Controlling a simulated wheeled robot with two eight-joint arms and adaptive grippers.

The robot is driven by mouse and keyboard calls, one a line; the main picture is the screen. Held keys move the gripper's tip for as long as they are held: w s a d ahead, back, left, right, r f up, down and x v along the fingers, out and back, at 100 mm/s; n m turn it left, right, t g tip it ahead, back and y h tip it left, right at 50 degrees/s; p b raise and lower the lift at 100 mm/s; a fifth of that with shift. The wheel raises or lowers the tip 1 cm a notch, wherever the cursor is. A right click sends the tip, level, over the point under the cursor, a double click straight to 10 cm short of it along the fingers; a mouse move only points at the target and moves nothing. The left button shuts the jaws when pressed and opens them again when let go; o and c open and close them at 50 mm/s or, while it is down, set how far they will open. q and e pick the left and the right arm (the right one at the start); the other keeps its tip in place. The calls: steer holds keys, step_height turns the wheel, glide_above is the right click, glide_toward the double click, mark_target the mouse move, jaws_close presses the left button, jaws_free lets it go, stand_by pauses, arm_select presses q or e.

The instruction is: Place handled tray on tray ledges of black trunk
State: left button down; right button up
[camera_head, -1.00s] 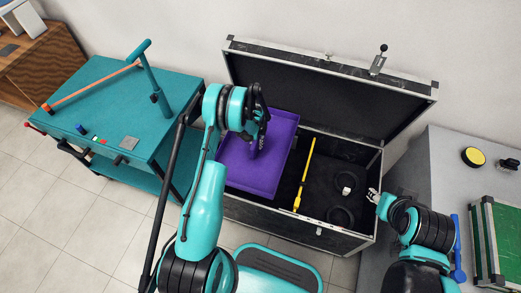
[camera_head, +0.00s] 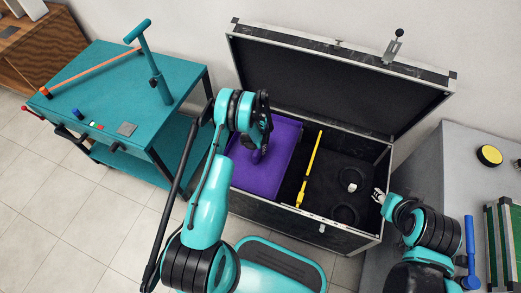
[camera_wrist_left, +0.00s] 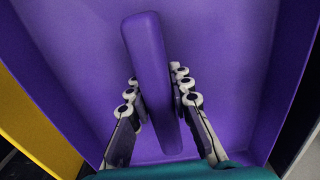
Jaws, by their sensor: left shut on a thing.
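The purple handled tray (camera_head: 280,150) is at the left part of the open black trunk (camera_head: 335,222), roughly lined up with its opening. My left gripper (camera_head: 257,155) is over the tray. In the left wrist view, the left gripper (camera_wrist_left: 158,88) is shut on the tray's raised purple handle (camera_wrist_left: 150,60), with fingers on both sides. The ledges are hidden under the tray, so I cannot tell whether it rests on them. My right gripper (camera_head: 378,196) is by the trunk's right wall, too small to judge its opening.
A yellow bar tool (camera_head: 311,165) lies in the trunk right of the tray. The raised lid (camera_head: 320,80) stands behind. A teal cart (camera_head: 110,85) is at left, a grey table (camera_head: 455,165) at right. Dark round items lie in the trunk's right part.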

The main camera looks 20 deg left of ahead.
arm_select(q)
steer(key=shift+s+r, duration=0.1)
steer(key=shift+r, duration=0.05)
steer(key=c, duration=1.4)
jaws_free()
steer(key=shift+o, duration=0.2)
